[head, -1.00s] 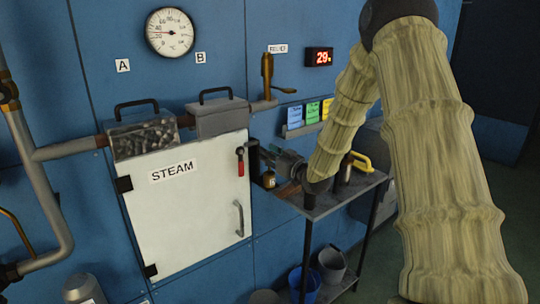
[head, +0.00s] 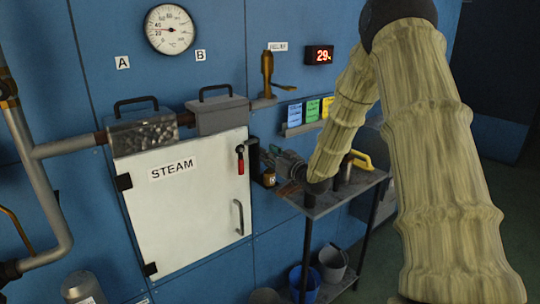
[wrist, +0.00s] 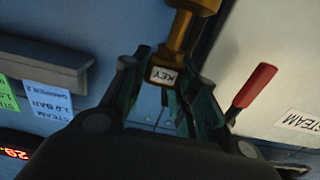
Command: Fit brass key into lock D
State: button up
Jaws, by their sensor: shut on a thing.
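The brass key (wrist: 181,38) shows in the wrist view with a white tag (wrist: 162,76) reading KEY. My gripper (wrist: 166,68) is shut on its tagged end, one finger on each side. The key's brass runs up to a wider brass body at the top edge, which is cut off; I cannot tell whether the key sits inside it. In the head view my gripper (head: 284,161) is beside the steam door's right edge. A small brass lock (head: 269,179) with a pale label hangs just below it. Its letter is too small to read. The key is hidden in the head view.
The white STEAM door (head: 190,215) has a red-handled lever (head: 240,161), also close by in the wrist view (wrist: 255,85). A dark metal stand (head: 318,203) is under my wrist, with a yellow handle (head: 362,160) on it. Buckets (head: 332,262) stand below.

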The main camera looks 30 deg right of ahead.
jog(key=shift+f+b, duration=0.95)
jog(key=shift+f, duration=0.75)
jog(key=o, duration=1.1)
jog(key=shift+o, duration=0.2)
jog(key=s, duration=1.2)
jog(key=shift+d, duration=0.45)
